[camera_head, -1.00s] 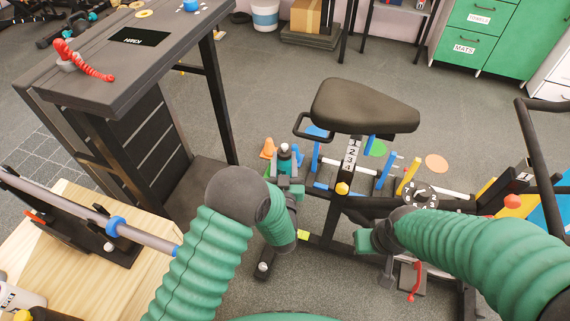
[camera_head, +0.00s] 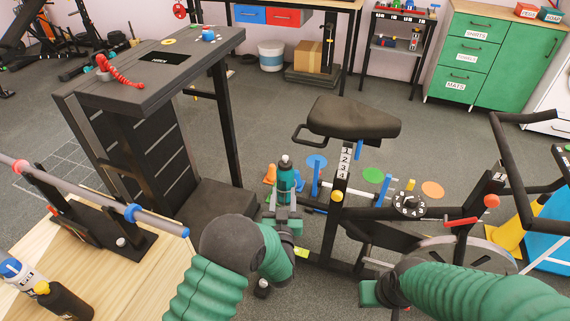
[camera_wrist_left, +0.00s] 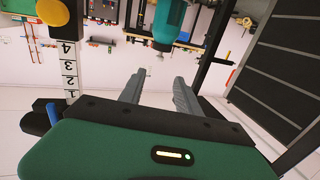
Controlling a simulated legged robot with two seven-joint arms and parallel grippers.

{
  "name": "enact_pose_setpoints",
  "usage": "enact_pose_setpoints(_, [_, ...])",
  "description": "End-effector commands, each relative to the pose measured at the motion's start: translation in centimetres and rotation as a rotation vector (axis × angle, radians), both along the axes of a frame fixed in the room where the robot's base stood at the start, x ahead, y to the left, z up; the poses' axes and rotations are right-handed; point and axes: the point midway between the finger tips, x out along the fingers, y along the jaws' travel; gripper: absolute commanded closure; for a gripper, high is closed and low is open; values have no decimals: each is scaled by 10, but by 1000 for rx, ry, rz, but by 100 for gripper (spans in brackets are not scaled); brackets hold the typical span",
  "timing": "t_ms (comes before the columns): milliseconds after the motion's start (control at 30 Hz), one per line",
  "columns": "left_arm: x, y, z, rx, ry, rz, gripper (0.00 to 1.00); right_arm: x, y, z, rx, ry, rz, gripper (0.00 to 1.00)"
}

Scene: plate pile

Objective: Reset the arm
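My left arm comes in from the lower left, and its green gripper (camera_head: 286,212) is in front of the exercise bike. In the left wrist view, the left gripper (camera_wrist_left: 159,77) has its two grey fingers apart with nothing between them. The bottle (camera_wrist_left: 169,22) also shows beyond the fingertips in the wrist view. My right arm crosses the lower right. The green body of the right gripper (camera_head: 370,293) shows, but its fingers cannot be made out.
The exercise bike seat (camera_head: 352,118) and frame stand close in front of both grippers. A wooden table (camera_head: 120,270) with a barbell rack is at lower left. A green cabinet (camera_head: 487,50) is at back right. Open floor lies behind the bike.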

Motion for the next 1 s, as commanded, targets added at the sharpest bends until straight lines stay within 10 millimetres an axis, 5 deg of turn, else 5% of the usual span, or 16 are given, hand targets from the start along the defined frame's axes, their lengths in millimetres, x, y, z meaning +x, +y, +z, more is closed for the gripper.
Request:
enact_pose_setpoints(167, [2, 7, 4, -5, 48, -7, 60, 0, 0, 0, 0, 0, 0, 100])
enact_pose_setpoints(300, [-11, 38, 10, -19, 299, -45, 60, 0, 0, 0, 0, 0, 0, 100])
enact_pose_setpoints(367, [-35, 61, 8, -20, 461, -60, 60, 0, 0, 0, 0, 0, 0, 100])
enact_pose_setpoints(600, [-179, 136, -4, -4, 994, -48, 60, 0, 0, 0, 0, 0, 0, 100])
enact_pose_setpoints(867, [-308, 181, -4, 5, 1334, 14, 60, 0, 0, 0, 0, 0, 0, 100])
enact_pose_setpoints(900, [-309, 181, 21, 6, 1341, 14, 60, -1, 0, 25, 0, 2, 0, 100])
enact_pose_setpoints(1000, [-307, 180, 54, 7, 1340, 11, 60, 0, 0, 60, 0, -1, 0, 100])
